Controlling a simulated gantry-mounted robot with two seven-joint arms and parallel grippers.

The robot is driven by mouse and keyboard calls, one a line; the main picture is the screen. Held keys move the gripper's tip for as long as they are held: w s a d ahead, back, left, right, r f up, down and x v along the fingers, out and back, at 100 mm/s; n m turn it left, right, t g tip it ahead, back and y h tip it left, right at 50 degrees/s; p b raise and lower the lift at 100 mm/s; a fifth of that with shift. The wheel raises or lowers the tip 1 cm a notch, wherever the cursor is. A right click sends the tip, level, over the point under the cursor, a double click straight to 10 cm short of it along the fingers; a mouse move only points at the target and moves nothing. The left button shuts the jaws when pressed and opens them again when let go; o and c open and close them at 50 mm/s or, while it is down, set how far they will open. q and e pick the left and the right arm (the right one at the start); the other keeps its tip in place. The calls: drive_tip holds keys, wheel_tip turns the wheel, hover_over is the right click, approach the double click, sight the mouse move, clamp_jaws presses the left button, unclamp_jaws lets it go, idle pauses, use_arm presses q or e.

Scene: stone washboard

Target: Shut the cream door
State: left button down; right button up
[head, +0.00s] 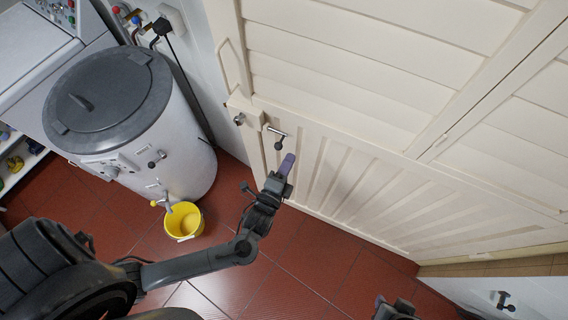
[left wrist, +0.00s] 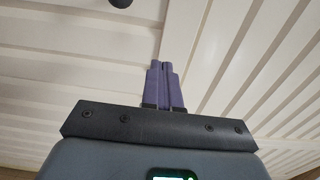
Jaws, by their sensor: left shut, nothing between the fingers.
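The cream door (head: 340,185) is a tall slatted panel filling the upper right of the head view. My left gripper (head: 287,163) has purple fingertips pressed together, just below the handle and in front of the door; contact is unclear. In the left wrist view the shut fingers (left wrist: 165,85) point at the cream slats (left wrist: 225,60), with part of a dark knob (left wrist: 121,3) above. My right gripper (head: 382,301) shows only partly at the bottom edge.
A grey-lidded metal drum (head: 165,140) stands left of the door, with a yellow bucket (head: 183,222) below its tap. A white panel with a dark handle (head: 506,300) is at lower right. Red tiled floor (head: 300,260) is clear in front of the door.

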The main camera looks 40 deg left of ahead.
sight(305, 129)
use_arm(q)
drive_tip(key=w, duration=0.3)
drive_tip(key=w+a, duration=0.1)
drive_tip(key=w, duration=0.5)
drive_tip(key=shift+w+a, duration=0.2)
drive_tip(key=shift+a, duration=0.15)
use_arm(e)
drive_tip(key=shift+r, duration=0.1)
